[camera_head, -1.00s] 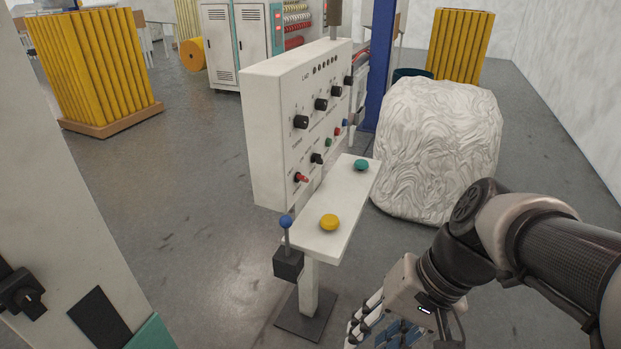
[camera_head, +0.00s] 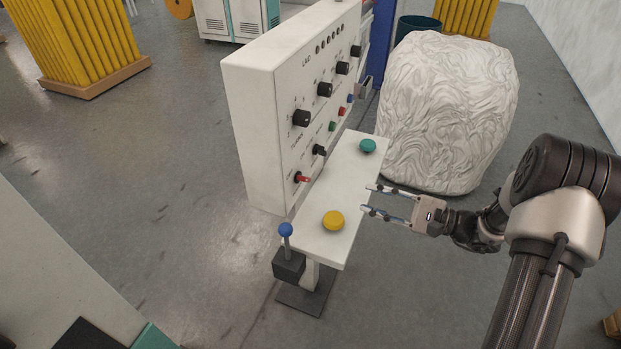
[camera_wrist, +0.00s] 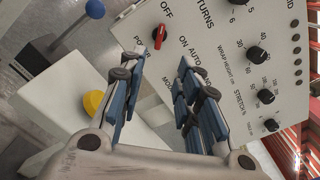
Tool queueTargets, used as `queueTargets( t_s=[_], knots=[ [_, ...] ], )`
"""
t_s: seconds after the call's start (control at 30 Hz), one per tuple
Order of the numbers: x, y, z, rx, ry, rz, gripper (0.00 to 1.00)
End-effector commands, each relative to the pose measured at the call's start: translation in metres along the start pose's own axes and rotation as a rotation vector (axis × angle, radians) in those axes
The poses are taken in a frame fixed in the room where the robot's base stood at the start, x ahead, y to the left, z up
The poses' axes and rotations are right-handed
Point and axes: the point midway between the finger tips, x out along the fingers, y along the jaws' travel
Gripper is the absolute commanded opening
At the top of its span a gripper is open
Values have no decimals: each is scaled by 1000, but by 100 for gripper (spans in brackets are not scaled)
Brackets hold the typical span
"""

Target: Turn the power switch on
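The white control panel (camera_head: 262,120) stands upright at the picture's centre. Its red power switch (camera_head: 301,177) is low on the near end of its face. In the wrist view the red switch (camera_wrist: 159,36) sits between the OFF and ON labels; its exact setting is hard to tell. My gripper (camera_head: 367,199) is open and empty, at the right edge of the white shelf, pointing left toward the panel. The wrist view shows its two blue-padded fingers (camera_wrist: 158,75) spread apart, with the switch beyond them, apart from them.
The white shelf (camera_head: 325,245) carries a yellow button (camera_head: 333,220) and a green button (camera_head: 367,146). A blue-knobbed lever (camera_head: 286,232) stands at its near end. Black knobs (camera_head: 302,118) line the panel. A large white wrapped bale (camera_head: 450,110) stands behind the gripper.

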Motion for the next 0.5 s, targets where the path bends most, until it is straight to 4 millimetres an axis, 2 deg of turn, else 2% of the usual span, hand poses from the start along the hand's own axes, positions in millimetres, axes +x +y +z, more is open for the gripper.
queueTargets(
  t_s=[0.5],
  knots=[
    [109,3,1,-1,-4,8,31]
  ],
)
